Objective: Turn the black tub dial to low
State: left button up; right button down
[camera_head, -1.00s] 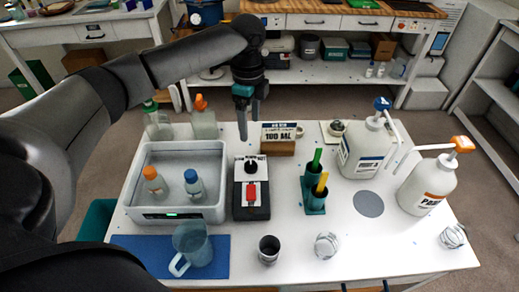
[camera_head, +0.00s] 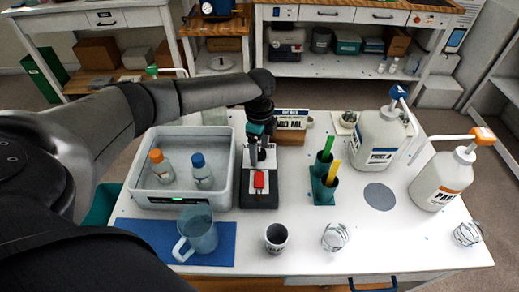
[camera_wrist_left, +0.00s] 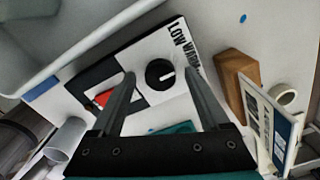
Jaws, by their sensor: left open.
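The black tub dial (camera_wrist_left: 160,73) is a round knob with a white pointer line, on the white face of a black control box (camera_head: 259,202). Lettering that reads LOW and what looks like WARM runs beside it. In the wrist view the pointer lies roughly toward the right of the picture. My left gripper (camera_head: 262,159) is open above the box, its fingers on either side of the dial in the wrist view. I cannot tell whether they touch it. In the head view the gripper hides the dial. My right gripper is not in view.
A red switch (camera_head: 259,180) sits on the same box. The grey tub (camera_head: 138,172) with two bottles stands to the left. A green holder (camera_head: 323,190) with coloured handles stands to the right. A jug (camera_head: 199,232) stands in front.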

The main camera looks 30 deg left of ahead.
pick_arm(q)
grip_shut()
dwell(0.7)
